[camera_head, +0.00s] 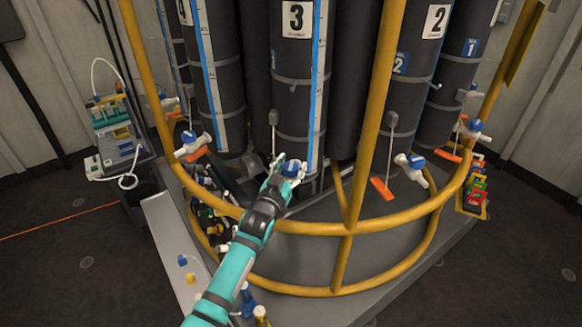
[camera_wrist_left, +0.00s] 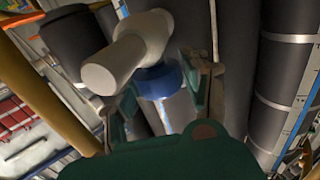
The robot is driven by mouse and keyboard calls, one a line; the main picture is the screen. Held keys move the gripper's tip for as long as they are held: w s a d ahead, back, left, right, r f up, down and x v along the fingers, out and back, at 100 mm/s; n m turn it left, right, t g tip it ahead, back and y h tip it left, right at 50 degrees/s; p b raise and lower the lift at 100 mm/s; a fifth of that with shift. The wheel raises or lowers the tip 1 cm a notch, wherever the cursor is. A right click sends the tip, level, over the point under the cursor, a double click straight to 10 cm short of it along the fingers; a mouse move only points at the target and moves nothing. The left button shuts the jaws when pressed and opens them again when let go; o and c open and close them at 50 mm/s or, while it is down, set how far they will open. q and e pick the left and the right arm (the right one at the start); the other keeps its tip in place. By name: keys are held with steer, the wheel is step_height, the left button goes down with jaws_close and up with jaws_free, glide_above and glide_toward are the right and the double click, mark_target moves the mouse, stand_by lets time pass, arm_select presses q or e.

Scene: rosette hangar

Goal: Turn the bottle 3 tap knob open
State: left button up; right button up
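Bottle 3 (camera_head: 296,105) is a tall dark cylinder with a white "3" label and a blue scale strip. Its tap has a blue knob (camera_head: 291,168) at the cylinder's lower end. In the left wrist view the white tap body (camera_wrist_left: 128,52) and the blue knob (camera_wrist_left: 160,79) show close up. My left gripper (camera_head: 282,177) is at this tap, and its fingers (camera_wrist_left: 168,95) stand on either side of the knob. A gap seems to show beside the right finger; firm contact cannot be made out. My right gripper is in neither view.
A yellow tubular rail (camera_head: 300,227) curves in front of the bottles, with my left arm reaching over it. Other taps with blue knobs sit left (camera_head: 190,137) and right (camera_head: 416,161).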

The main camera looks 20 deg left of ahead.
arm_select(q)
steer(key=shift+o, duration=1.3)
steer(key=shift+s, duration=0.15)
steer(key=s, duration=1.1)
steer(key=shift+s+a, duration=0.35)
steer(key=s+f+g+b, duration=0.1)
steer(key=s+f+g, duration=0.25)
steer(key=f, duration=0.85)
steer(key=s+f+g+b, duration=0.15)
steer(key=s+f, duration=0.35)
steer(key=f, duration=0.8)
steer(key=s+f+g, duration=0.3)
steer(key=s+f, duration=0.2)
steer(key=f, duration=0.7)
steer(key=s+a+f+g, duration=0.1)
steer(key=s+f+g, duration=0.2)
steer(key=s+f, duration=0.4)
steer(key=s+f+m+g+b, duration=0.1)
steer(key=s+f+g, duration=0.2)
steer(key=s+f, duration=0.4)
steer(key=s+a+f+g+y+b, duration=0.1)
steer(key=s+f+g, duration=0.2)
steer(key=s, duration=1.8)
step_height(320, 180, down, 5)
steer(key=shift+a+r+m, duration=0.15)
steer(key=shift+a+m, duration=0.2)
steer(key=shift+m, duration=0.05)
